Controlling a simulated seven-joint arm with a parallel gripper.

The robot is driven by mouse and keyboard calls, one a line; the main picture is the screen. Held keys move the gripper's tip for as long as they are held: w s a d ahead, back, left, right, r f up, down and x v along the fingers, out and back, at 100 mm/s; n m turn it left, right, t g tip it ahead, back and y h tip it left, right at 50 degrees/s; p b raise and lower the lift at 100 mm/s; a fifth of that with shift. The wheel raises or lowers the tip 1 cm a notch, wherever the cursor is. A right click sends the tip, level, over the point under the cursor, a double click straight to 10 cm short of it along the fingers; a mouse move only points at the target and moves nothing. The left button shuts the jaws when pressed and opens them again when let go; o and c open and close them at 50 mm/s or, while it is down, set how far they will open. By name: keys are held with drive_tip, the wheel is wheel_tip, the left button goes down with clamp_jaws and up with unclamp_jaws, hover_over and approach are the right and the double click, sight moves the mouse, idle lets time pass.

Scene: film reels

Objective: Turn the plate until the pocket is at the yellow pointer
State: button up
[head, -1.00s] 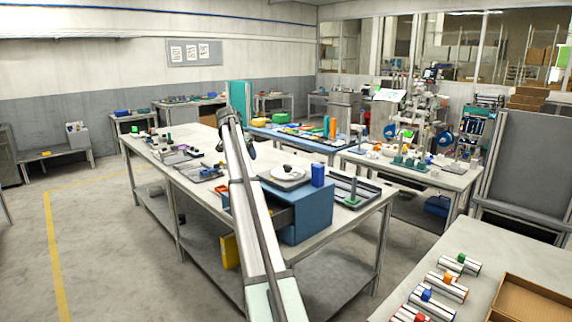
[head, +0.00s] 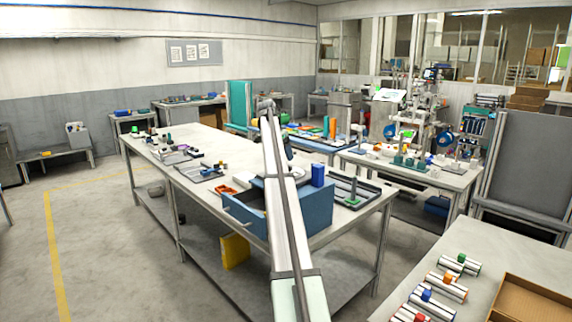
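The round white plate lies on top of the blue box (head: 318,208) on the long workbench. My gripper (head: 289,150) hangs at the far end of the arm, above and beyond the plate in the picture. Its fingers are small and partly behind the arm, so I cannot tell whether they are open or shut.
A blue block (head: 318,175) stands right of the plate. A dark tray (head: 368,191) with a green-based post lies further right. An orange tray (head: 226,190) lies left of the box. The bench's middle is fairly clear.

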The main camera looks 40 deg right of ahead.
drive_tip(key=shift+x, duration=2.95)
clamp_jaws()
